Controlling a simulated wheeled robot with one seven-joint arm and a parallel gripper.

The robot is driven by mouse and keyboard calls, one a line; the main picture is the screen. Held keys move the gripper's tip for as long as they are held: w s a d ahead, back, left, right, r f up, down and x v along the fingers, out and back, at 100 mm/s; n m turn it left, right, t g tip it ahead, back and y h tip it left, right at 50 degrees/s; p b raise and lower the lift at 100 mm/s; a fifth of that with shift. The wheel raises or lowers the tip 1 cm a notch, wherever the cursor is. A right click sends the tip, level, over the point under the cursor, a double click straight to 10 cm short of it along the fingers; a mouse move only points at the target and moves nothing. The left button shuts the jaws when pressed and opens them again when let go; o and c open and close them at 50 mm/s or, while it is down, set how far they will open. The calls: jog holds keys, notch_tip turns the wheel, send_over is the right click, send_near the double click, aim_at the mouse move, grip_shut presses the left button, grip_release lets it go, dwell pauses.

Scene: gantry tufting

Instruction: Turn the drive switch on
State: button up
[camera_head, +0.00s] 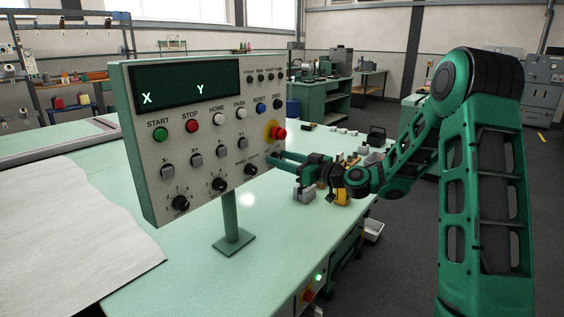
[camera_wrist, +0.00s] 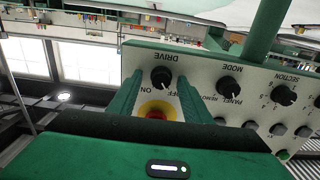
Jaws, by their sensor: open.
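The drive switch (camera_wrist: 161,77) is a black round knob on the cream control panel (camera_head: 200,165). It is marked DRIVE, with ON and OFF beside it, and shows upside down in the wrist view. I cannot clearly tell which mark its pointer faces. My gripper (camera_head: 272,158) is at the panel's lower right corner, its green fingers pointing at the panel. In the wrist view its open fingers (camera_wrist: 162,86) lie on either side of the knob in the picture. I cannot tell whether they touch it. In the head view the fingers hide the knob.
A red stop button on a yellow ring (camera_head: 279,133) sits close to the fingers. The mode knob (camera_head: 250,169) is beside the drive switch. The panel stands on a post (camera_head: 231,215) on the green table (camera_head: 200,270). White cloth (camera_head: 60,220) lies at left.

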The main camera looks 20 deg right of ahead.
jog(key=c, duration=1)
jog(key=shift+c, duration=0.2)
jog(key=shift+m, duration=0.3)
jog(key=shift+w+d+f+m, duration=0.1)
jog(key=shift+m, duration=2.15)
jog(key=shift+w+d+m, duration=0.1)
jog(key=shift+d+m, duration=0.05)
jog(key=shift+m, duration=2.05)
jog(key=shift+d+f+m, duration=0.1)
jog(key=shift+m, duration=2.15)
